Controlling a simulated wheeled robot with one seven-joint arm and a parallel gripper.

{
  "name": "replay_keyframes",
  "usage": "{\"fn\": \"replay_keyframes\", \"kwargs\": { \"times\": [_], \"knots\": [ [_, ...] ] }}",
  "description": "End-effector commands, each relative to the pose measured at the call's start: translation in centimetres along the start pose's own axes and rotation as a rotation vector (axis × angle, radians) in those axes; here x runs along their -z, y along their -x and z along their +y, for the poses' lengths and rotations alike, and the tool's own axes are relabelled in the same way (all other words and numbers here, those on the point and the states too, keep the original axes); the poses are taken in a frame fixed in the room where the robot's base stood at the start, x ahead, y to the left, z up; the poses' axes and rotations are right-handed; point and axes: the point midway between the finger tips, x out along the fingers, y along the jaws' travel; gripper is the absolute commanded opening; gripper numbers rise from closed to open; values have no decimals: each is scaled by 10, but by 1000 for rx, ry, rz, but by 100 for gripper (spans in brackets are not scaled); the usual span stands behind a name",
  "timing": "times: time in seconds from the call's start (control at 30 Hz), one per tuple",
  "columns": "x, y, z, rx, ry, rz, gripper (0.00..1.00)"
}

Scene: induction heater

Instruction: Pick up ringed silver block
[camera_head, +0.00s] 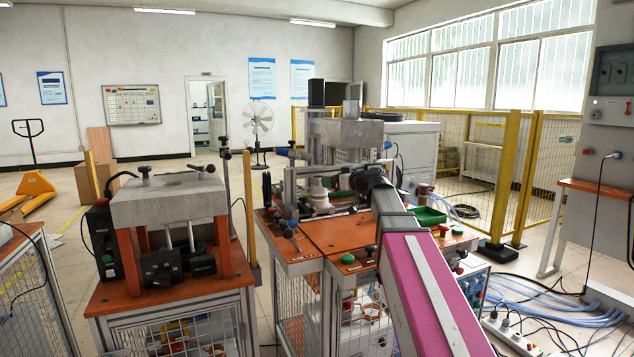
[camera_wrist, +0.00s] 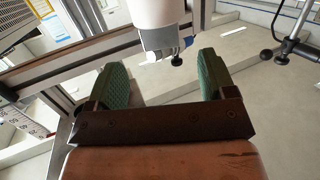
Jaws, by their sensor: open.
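My gripper (camera_wrist: 162,78) is open, with its two green-padded fingers wide apart and nothing between them. Beyond the fingertips in the wrist view hangs a white cylinder with a silver block-like piece (camera_wrist: 165,42) at its end, which has a blue part and a black knob. I cannot tell whether this piece is the ringed silver block. It is apart from the fingers. In the head view my pink arm reaches toward the middle machine (camera_head: 345,135), and the fingers are not clearly visible there. No ringed silver block can be made out for sure in that view.
A grey-topped press (camera_head: 168,197) stands on an orange bench at the left. The middle orange bench (camera_head: 333,232) holds a green tray (camera_head: 428,216) and several knobs. Yellow fencing (camera_head: 490,150) stands behind, and blue cables (camera_head: 540,310) lie on the floor at the right.

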Motion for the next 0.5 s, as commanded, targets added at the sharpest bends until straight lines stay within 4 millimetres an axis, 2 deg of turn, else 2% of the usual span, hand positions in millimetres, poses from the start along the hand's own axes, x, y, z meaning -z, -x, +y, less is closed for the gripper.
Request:
{"fn": "replay_keyframes", "kwargs": {
  "times": [0.03,0.1,0.33,0.5],
  "knots": [
    [1,-11,2,0,-1,0,77],
    [0,-19,1,1,-1,-1,77],
    [2,-33,0,0,0,0,77],
    [6,-56,0,1,1,-1,77]
  ]
}}
